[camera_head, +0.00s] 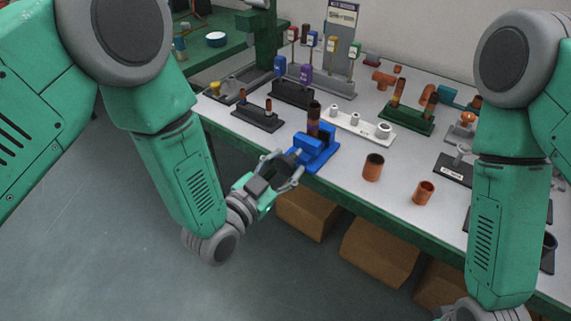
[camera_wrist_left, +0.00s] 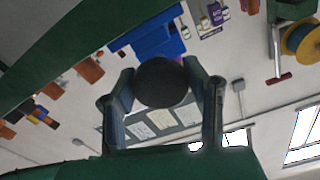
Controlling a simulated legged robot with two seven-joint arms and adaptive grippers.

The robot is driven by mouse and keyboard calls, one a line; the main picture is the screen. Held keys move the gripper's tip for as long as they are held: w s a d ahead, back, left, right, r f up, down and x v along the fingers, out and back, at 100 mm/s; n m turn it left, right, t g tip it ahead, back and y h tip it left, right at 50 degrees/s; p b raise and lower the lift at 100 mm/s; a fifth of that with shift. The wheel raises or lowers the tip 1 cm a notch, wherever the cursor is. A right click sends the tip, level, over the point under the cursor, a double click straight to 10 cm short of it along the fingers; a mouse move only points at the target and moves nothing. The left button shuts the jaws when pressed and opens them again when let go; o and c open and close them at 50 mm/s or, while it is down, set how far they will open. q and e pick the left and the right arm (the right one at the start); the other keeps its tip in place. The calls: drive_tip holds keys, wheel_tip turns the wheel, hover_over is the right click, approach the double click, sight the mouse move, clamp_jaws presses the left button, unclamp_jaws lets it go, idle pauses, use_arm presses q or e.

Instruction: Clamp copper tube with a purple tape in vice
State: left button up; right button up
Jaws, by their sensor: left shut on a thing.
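The blue vice (camera_head: 316,152) sits at the table's front edge in the head view; it also shows in the left wrist view (camera_wrist_left: 152,38). A copper tube (camera_head: 313,122) stands upright in the vice, with a dark band on it; I cannot make out purple tape. My left gripper (camera_head: 284,166) is at the near side of the vice, shut on a dark round knob. In the left wrist view this knob (camera_wrist_left: 161,83) sits between the two fingers. I cannot tell how tightly the vice jaws hold the tube. My right gripper is out of view.
Two copper fittings (camera_head: 373,167) (camera_head: 424,193) stand on the white table right of the vice. A white holder (camera_head: 357,126), a black stand (camera_head: 257,117) and a green stand (camera_head: 406,118) are behind. Cardboard boxes (camera_head: 379,252) sit below the table. Open floor lies in front.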

use_arm(q)
drive_tip(key=shift+s+f, duration=0.1)
drive_tip(key=shift+f, duration=0.05)
drive_tip(key=o, duration=1.2)
drive_tip(key=v, duration=1.1)
drive_tip(key=shift+s+a, duration=0.2)
drive_tip(key=shift+s, duration=0.15)
